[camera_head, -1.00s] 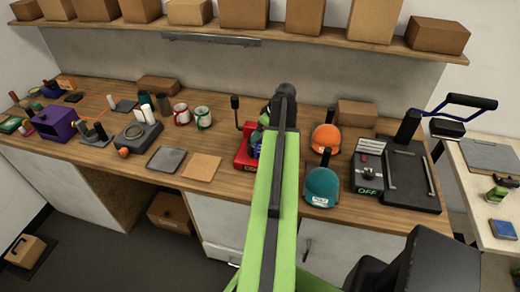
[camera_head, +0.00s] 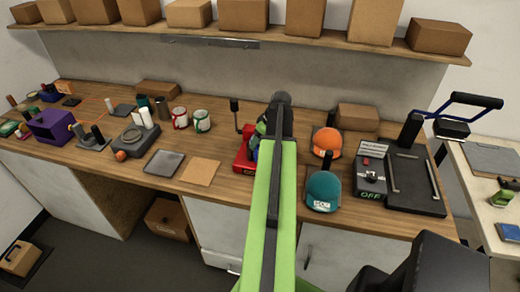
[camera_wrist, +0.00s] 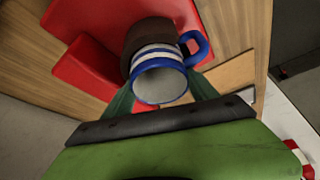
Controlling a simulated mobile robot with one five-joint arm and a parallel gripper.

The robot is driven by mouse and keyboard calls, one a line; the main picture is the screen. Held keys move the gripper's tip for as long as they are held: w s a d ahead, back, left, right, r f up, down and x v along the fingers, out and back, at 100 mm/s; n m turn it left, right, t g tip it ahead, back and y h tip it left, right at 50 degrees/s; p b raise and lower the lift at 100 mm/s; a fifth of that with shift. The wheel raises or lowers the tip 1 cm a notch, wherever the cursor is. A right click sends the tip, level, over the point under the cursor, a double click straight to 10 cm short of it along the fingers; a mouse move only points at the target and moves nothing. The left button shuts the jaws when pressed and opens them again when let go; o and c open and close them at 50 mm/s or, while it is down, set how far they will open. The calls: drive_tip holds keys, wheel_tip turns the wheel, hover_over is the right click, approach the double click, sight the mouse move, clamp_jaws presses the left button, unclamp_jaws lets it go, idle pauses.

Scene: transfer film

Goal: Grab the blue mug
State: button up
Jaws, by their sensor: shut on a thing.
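The blue mug (camera_wrist: 158,76), with blue and white stripes and a blue handle on its right side, is in the wrist view with its open mouth toward the camera. My gripper (camera_wrist: 160,92) is shut on it, with a green finger on either side of its body. A dark brown rounded part of the red press (camera_wrist: 85,68) lies just beyond the mug; I cannot tell whether they touch. In the head view the red press (camera_head: 243,156) stands on the workbench, and my arm hides most of the mug.
An orange cap (camera_head: 326,141) and a teal cap (camera_head: 322,190) stand close to the right of my arm. A black flat press (camera_head: 412,180) is further right. Two mugs (camera_head: 201,121) stand to the left. A shelf with boxes (camera_head: 243,15) runs above the bench.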

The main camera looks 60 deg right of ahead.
clamp_jaws()
drive_tip(key=shift+r, duration=0.1)
wheel_tip(320, 180, up, 18)
drive_tip(key=p, duration=1.8)
